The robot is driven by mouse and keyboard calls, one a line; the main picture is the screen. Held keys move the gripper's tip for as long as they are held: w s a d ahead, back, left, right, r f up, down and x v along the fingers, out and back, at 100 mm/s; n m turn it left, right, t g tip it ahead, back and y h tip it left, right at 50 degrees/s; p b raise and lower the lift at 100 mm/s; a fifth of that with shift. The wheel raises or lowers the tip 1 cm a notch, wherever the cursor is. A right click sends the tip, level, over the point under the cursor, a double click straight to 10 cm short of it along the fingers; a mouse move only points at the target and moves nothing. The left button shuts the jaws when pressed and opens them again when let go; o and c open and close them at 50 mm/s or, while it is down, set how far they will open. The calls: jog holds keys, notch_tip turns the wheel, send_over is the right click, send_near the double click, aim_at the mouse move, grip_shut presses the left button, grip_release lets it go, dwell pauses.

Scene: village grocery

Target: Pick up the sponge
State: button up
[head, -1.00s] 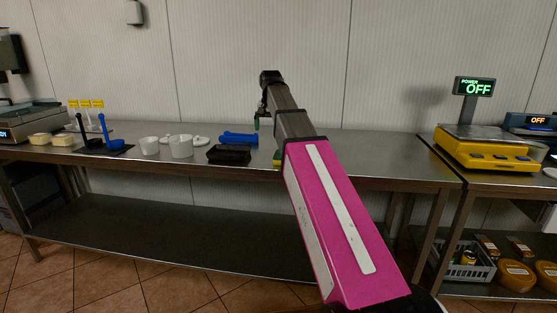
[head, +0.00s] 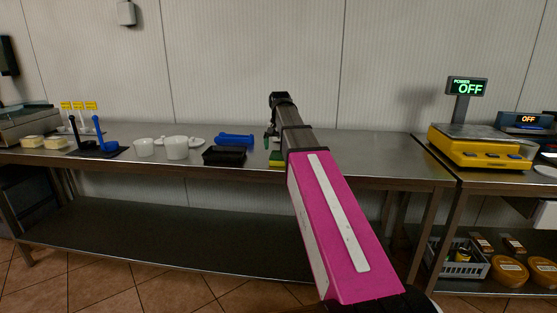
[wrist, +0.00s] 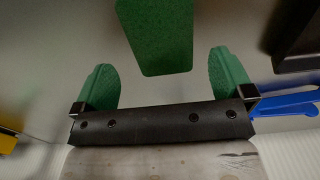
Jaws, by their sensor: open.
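The sponge (head: 276,158) lies on the metal counter, showing a green and yellow edge; my arm hides part of it in the head view. In the wrist view its green top (wrist: 158,35) shows as an upright block ahead of the fingers, cut off by the upper frame edge. My gripper (wrist: 165,72) is open, with its two green fingers wide apart and empty. The sponge lines up with the gap between them but lies beyond the fingertips. In the head view my gripper (head: 271,141) is low over the counter behind the sponge, partly hidden.
A black tray (head: 224,156) and a blue tool (head: 236,139) lie just left of the sponge. White cups (head: 177,148) stand farther left. The counter (head: 360,151) to the right is clear up to the yellow scale (head: 480,152).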

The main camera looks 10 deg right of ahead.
aim_at(279, 154)
notch_tip(279, 154, down, 4)
jog(key=shift+a+f, duration=0.15)
jog(key=shift+f, duration=0.05)
jog(key=shift+w, duration=0.1)
jog(key=c, duration=1.1)
jog(key=shift+o, duration=0.2)
jog(key=shift+r, duration=0.1)
jog(key=shift+r, duration=0.45)
jog(key=r, duration=0.3)
jog(key=shift+s+a+r, duration=0.25)
jog(key=shift+a+r, duration=0.05)
jog(key=shift+a, duration=0.1)
jog(key=s+a+r, duration=0.5)
jog(key=a+r, duration=0.1)
jog(key=a, duration=0.3)
jog(key=shift+s+a+r, duration=0.15)
jog(key=shift+s, duration=0.1)
